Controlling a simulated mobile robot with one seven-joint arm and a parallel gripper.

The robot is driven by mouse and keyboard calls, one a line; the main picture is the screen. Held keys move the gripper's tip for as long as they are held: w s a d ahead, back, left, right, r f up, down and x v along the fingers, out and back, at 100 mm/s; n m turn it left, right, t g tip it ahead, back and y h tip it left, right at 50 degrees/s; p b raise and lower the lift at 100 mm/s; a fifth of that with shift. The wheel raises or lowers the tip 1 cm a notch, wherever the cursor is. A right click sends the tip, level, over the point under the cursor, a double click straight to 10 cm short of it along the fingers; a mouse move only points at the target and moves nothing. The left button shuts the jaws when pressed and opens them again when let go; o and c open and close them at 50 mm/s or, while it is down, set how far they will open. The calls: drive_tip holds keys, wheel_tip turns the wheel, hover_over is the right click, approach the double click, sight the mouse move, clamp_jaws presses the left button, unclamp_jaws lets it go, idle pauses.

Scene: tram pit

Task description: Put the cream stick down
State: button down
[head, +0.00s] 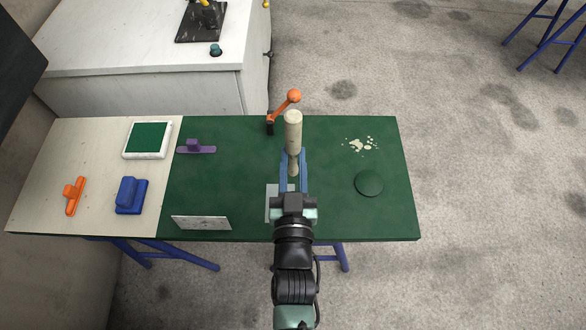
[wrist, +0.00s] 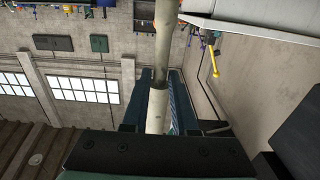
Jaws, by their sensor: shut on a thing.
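The cream stick (head: 293,133) is held in my gripper (head: 293,156), above the green part of the table. In the head view its thick, pale end points away from my arm, and a narrower end sits between the blue fingers. In the wrist view the stick (wrist: 157,108) runs up between the two fingers (wrist: 160,90). My gripper is shut on it. The head view looks from above, so the height of the stick over the table (head: 330,215) is hard to tell.
An orange-knobbed lever (head: 293,97) stands just beyond the stick. Cream spots (head: 362,145) and a green disc (head: 369,183) lie right. A purple thing (head: 196,148), white-framed pad (head: 148,139), blue block (head: 131,195), orange thing (head: 74,195) and grey plate (head: 201,223) lie left.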

sight(293, 174)
drive_tip(key=f, duration=0.4)
drive_tip(key=shift+s, duration=0.2)
drive_tip(key=shift+f+b, duration=0.65)
drive_tip(key=shift+f, duration=1.55)
drive_tip(key=shift+f, duration=0.2)
drive_tip(key=c, duration=0.7)
unclamp_jaws()
drive_tip(key=shift+r, duration=0.15)
